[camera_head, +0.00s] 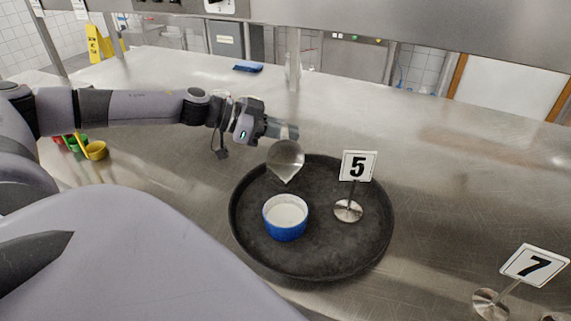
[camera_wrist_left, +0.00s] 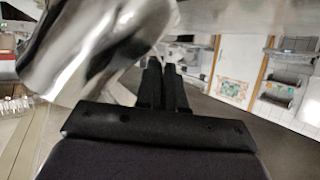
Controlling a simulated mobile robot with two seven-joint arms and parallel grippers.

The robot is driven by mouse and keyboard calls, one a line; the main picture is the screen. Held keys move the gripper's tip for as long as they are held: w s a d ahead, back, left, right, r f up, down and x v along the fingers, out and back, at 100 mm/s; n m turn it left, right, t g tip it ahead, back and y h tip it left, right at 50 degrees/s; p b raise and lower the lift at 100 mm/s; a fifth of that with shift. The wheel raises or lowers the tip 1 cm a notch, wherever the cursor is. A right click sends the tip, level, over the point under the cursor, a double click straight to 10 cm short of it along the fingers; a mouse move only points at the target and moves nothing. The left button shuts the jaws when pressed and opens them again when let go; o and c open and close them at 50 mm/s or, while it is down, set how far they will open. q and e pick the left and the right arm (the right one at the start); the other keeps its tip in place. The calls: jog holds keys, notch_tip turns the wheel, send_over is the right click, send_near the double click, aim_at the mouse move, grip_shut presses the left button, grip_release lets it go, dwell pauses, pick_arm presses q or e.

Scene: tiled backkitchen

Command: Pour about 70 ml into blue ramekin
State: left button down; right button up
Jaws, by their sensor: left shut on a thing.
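The blue ramekin (camera_head: 285,222) stands upright on a round black tray (camera_head: 340,262), with white content inside. A small metal pitcher (camera_head: 285,156) is tilted above the ramekin, its spout pointing down toward it. I cannot make out a stream between spout and ramekin. In the left wrist view the shiny pitcher (camera_wrist_left: 95,45) fills the upper left, beside the gripper fingers (camera_wrist_left: 168,75). My right gripper is not in view.
A number 7 sign (camera_head: 533,266) stands at the front right. Small coloured cups (camera_head: 95,150) are at the left, and a blue sponge-like item (camera_head: 248,66) lies at the back.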

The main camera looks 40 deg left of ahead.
pick_arm(q)
jog(key=shift+w+a+f+n+g+h, duration=0.35)
jog(key=shift+w+a+f+n, duration=0.25)
jog(key=shift+f, duration=0.35)
jog(key=shift+w+a+f+n+g+h, duration=0.3)
jog(key=shift+w+a+f+n+g, duration=0.25)
jog(key=shift+f, duration=0.4)
jog(key=shift+w+a+f+n+g+h, duration=0.2)
jog(key=shift+w+a+f+n+h, duration=0.25)
jog(key=shift+f+n, duration=0.4)
jog(key=shift+w+a+f+n, duration=0.1)
jog(key=shift+a+f+n, duration=0.15)
jog(key=shift+f, duration=0.25)
jog(key=shift+w+a+f+n, duration=0.1)
jog(key=shift+a+f+n, duration=0.05)
jog(key=shift+f+n, duration=0.25)
